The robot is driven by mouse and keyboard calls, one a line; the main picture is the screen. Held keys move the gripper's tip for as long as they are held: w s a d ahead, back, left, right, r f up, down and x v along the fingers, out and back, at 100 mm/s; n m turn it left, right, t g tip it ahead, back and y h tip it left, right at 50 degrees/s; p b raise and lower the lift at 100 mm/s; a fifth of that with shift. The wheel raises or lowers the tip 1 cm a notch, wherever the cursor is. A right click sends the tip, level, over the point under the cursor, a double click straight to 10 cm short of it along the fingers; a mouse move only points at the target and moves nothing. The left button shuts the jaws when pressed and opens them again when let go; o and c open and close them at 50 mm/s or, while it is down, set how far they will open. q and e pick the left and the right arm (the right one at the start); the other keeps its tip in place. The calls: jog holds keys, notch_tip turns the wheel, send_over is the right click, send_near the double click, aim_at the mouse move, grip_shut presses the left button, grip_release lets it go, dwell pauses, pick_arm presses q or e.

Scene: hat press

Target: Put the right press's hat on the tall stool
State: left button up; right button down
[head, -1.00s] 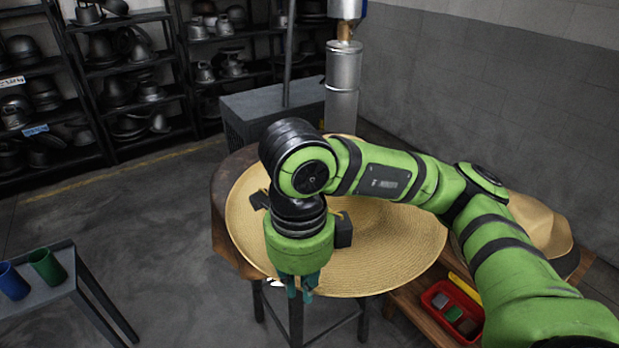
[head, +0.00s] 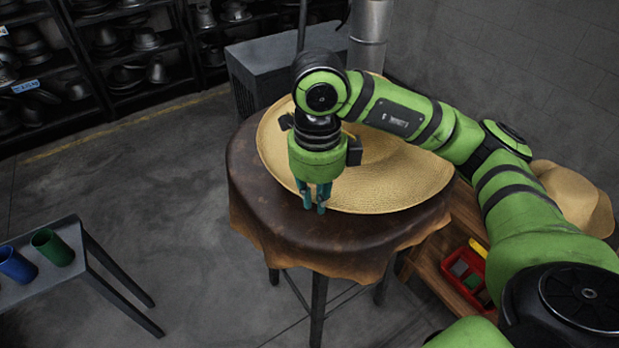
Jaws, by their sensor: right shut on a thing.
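A wide-brimmed straw hat (head: 400,183) is over the back and right part of the tall stool (head: 270,208), which has a round, dark leather-covered top. My right gripper (head: 314,207) points down at the hat's near left brim and is shut on that brim. My right arm crosses above the hat and hides part of its crown and far brim. The brim's near edge lies inside the stool's front edge. I cannot tell whether the whole brim touches the stool top. My left gripper is not in view.
A wooden bench (head: 436,262) at right holds another tan hat (head: 572,196) and a red tray (head: 466,274). A small grey table (head: 62,266) at left carries a blue cup (head: 16,265) and a green cup (head: 52,247). A grey metal cabinet (head: 250,75) stands behind the stool.

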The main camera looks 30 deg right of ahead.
aim_at(303, 209)
jog(key=w, duration=0.1)
jog(key=w+f+p, duration=0.1)
jog(key=w+f, duration=0.1)
jog(key=shift+w+d, duration=0.3)
jog(key=shift+w, duration=0.1)
jog(key=w+f, duration=0.1)
jog(key=w+f+p, duration=0.1)
jog(key=w, duration=0.1)
jog(key=shift+d, duration=0.2)
jog(key=shift+w+f, duration=0.2)
jog(key=shift+w, duration=0.1)
notch_tip(303, 209, down, 4)
jog(key=shift+d+r+p, duration=0.1)
jog(key=shift+r+p, duration=0.05)
jog(key=shift+p, duration=0.7)
jog(key=shift+f, duration=0.3)
jog(key=shift+f+b, duration=0.15)
jog(key=shift+b, duration=0.15)
jog(key=c, duration=1.2)
grip_release()
jog(key=shift+c, duration=0.2)
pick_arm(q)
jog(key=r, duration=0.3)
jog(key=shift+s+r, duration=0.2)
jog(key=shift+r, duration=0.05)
